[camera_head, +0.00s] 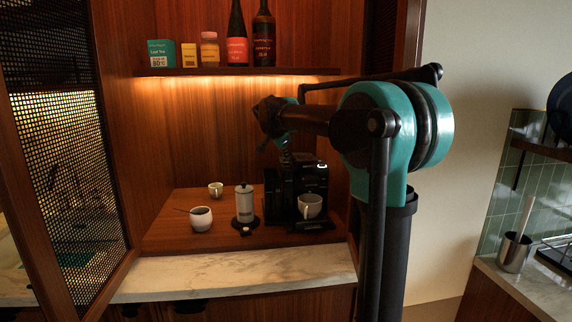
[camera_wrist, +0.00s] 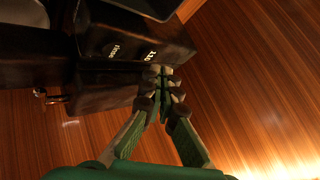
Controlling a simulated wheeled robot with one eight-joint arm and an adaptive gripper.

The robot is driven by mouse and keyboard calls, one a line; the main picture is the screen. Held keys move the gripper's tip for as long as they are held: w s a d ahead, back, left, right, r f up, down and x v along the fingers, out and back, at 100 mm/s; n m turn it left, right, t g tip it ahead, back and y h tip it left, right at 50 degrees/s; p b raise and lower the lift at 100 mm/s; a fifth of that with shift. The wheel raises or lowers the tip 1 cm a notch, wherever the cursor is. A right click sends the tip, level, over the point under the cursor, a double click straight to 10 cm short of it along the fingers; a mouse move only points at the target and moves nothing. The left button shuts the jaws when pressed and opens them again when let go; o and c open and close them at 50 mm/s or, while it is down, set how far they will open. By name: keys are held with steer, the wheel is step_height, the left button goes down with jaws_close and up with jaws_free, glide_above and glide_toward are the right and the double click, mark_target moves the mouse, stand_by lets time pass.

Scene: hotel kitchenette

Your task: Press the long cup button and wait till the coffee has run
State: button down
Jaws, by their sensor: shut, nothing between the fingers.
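The black coffee machine (camera_head: 284,184) stands on the wooden counter of the niche, and a white cup (camera_head: 310,206) stands at its front on the drip tray. In the wrist view, the machine (camera_wrist: 112,45) fills the upper left, with small white lettering on its dark face. My gripper (camera_wrist: 163,75) is shut and empty, its fingertips close to the machine's edge beside the lettering. I cannot tell whether they touch it. In the head view my gripper (camera_head: 287,152) is above the machine, partly hidden by my arm. I cannot make out the long cup button or any coffee flow.
Bottles (camera_head: 237,40) and boxes (camera_head: 161,53) sit on the shelf above. An open mesh door (camera_head: 66,150) is at left.

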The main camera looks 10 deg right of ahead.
mark_target(286, 163)
steer(key=shift+f, duration=0.1)
stand_by(0.3)
steer(key=shift+f, duration=0.3)
steer(key=shift+f, duration=0.35)
stand_by(0.6)
steer(key=shift+r, duration=0.75)
steer(key=shift+r, duration=2.5)
